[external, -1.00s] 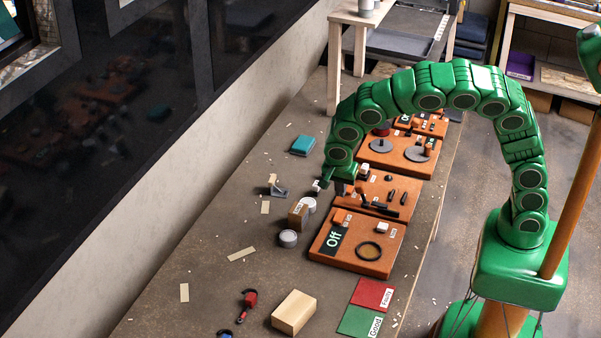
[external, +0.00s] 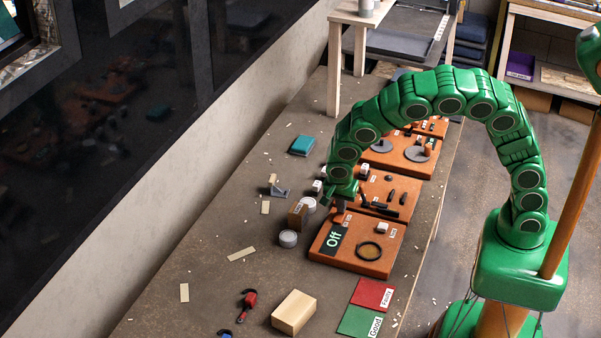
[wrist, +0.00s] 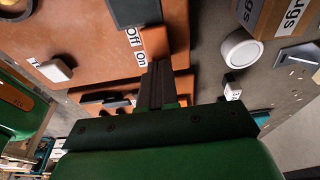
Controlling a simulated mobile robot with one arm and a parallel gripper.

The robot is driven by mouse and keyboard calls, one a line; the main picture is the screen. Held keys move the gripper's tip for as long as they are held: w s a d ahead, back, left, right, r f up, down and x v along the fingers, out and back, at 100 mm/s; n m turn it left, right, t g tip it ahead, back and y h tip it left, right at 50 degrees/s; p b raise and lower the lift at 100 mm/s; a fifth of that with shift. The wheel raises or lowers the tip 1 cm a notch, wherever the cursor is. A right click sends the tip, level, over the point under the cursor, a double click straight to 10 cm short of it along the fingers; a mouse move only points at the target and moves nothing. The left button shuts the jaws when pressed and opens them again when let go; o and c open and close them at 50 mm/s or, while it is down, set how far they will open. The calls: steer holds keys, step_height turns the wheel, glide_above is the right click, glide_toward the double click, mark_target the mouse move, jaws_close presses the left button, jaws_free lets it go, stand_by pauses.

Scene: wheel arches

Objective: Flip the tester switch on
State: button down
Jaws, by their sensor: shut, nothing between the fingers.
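The tester is an orange board (external: 380,262) near the front of the bench, with a dark display (external: 334,239) reading "Off". Its switch, an orange block (wrist: 155,42), sits beside "Off" and "On" labels (wrist: 138,46) in the wrist view. My gripper (wrist: 157,68) is shut and empty, its dark fingertips close to the switch on the "On" side. I cannot tell whether they touch. In the external view my gripper (external: 339,209) points down at the board's far left corner and largely hides the switch. A white block (wrist: 57,70) and a dark ring (external: 369,251) are also on the board.
Another orange board (external: 398,183) with black parts lies just behind. A "ugs" box (wrist: 283,14) and a round white-topped tin (wrist: 241,48) stand beside the tester. Red (external: 372,294) and green (external: 358,322) mats and a wooden block (external: 294,312) lie in front.

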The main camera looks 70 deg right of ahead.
mark_target(337, 222)
steer(key=shift+d+f+y, duration=0.2)
steer(key=shift+f+y, duration=0.05)
steer(key=shift+y, duration=0.25)
steer(key=shift+a, duration=0.15)
steer(key=shift+s+a, duration=0.1)
steer(key=shift+a, duration=0.6)
steer(key=shift+r, duration=0.15)
step_height(337, 222, up, 14)
steer(key=a, duration=0.2)
steer(key=shift+a+f, duration=0.2)
steer(key=shift+a, duration=0.05)
